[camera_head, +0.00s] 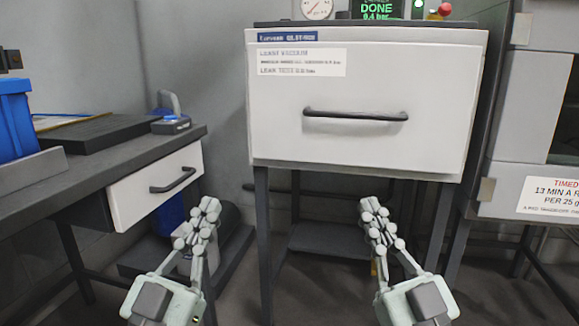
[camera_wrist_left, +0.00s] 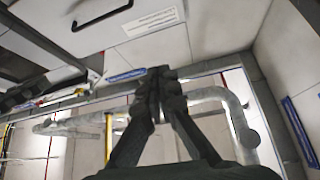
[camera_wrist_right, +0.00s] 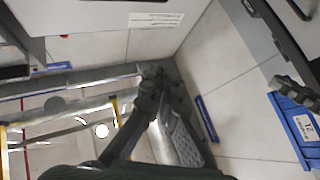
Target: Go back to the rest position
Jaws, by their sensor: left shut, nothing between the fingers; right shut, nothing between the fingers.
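My left gripper (camera_head: 208,207) hangs in free air in the head view, in front of the left bench's drawer and left of the white cabinet. It is shut and empty, and its closed fingers also show in the left wrist view (camera_wrist_left: 160,75). The two grippers are well apart and touch nothing that I can see.
The white cabinet (camera_head: 280,120) with a dark handle (camera_head: 355,115) stands ahead, its front closed. A left bench (camera_head: 60,178) has a partly open drawer (camera_head: 135,200), a blue bin (camera_head: 14,122) and a dark flat tray (camera_head: 95,133). A grey machine (camera_head: 519,113) stands right. Space between the grippers is clear.

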